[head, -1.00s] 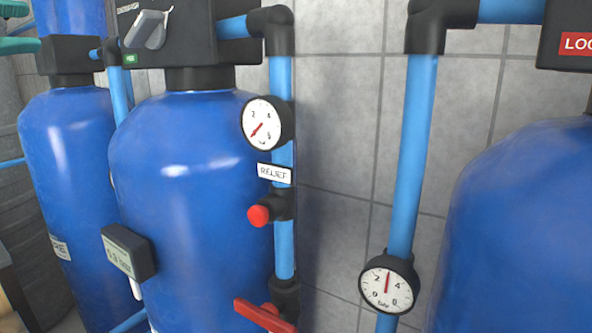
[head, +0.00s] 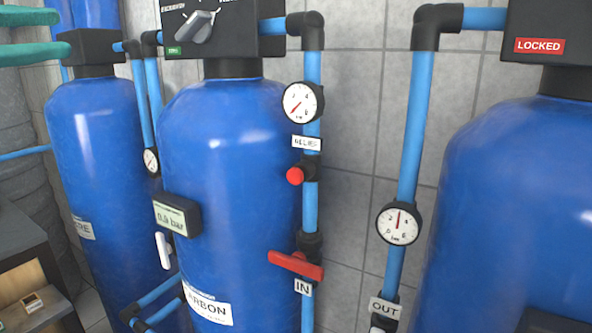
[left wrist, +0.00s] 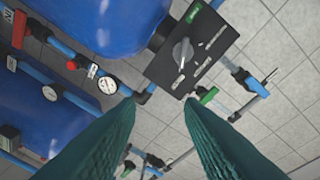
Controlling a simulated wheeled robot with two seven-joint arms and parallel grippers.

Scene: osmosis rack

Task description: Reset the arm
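My left gripper (head: 64,33) shows as two teal fingers at the upper left of the head view. The fingers are apart with nothing between them. In the left wrist view they are also spread (left wrist: 158,102), below the black control head (left wrist: 190,55) with its grey knob (left wrist: 182,53). The gripper appears clear of that control head. In the head view the same kind of grey knob (head: 196,27) sits on the black head of the carbon tank (head: 225,140). My right gripper is not in view.
A red-handled valve (head: 296,265), a red relief knob (head: 295,176) and gauges (head: 303,102) (head: 398,223) line the blue pipes. A blue tank (head: 520,190) under a LOCKED sign (head: 540,45) stands at right. A dark cabinet (head: 30,250) is at lower left.

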